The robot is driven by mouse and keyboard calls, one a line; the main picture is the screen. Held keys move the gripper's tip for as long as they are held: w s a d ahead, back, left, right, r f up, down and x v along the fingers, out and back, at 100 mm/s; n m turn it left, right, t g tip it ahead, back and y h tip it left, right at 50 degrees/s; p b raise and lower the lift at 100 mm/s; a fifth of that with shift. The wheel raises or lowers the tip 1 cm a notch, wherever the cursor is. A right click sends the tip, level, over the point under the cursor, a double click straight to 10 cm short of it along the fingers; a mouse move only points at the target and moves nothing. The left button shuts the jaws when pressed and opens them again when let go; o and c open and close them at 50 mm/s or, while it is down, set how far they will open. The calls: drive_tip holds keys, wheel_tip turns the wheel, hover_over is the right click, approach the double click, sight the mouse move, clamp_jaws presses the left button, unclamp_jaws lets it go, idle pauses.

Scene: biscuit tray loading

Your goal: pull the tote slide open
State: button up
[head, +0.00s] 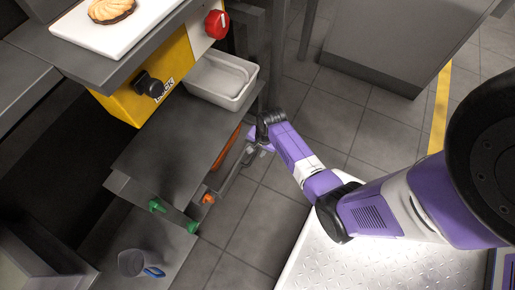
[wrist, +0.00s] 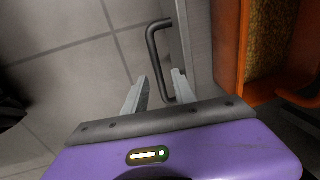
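The tote slide shows in the wrist view as a grey front panel (wrist: 199,45) with a dark U-shaped handle (wrist: 153,50). Behind the panel is an orange tote (wrist: 240,55) with tan, grainy contents. In the head view the orange tote (head: 226,147) shows as a thin strip under the grey shelf. My gripper (wrist: 160,76) is open. Its fingers appear on either side of the handle's near end; I see no finger pressed on the bar. In the head view my gripper (head: 256,152) is low beside the slide, partly hidden by my wrist.
Above the slide are a grey shelf, a white bin (head: 222,80) and a yellow machine (head: 150,85) with a red knob (head: 217,24). A clear jug (head: 132,263) stands low at the left. Tiled floor (head: 265,222) is open to the slide's right.

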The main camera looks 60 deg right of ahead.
clamp_jaws()
idle(1.4)
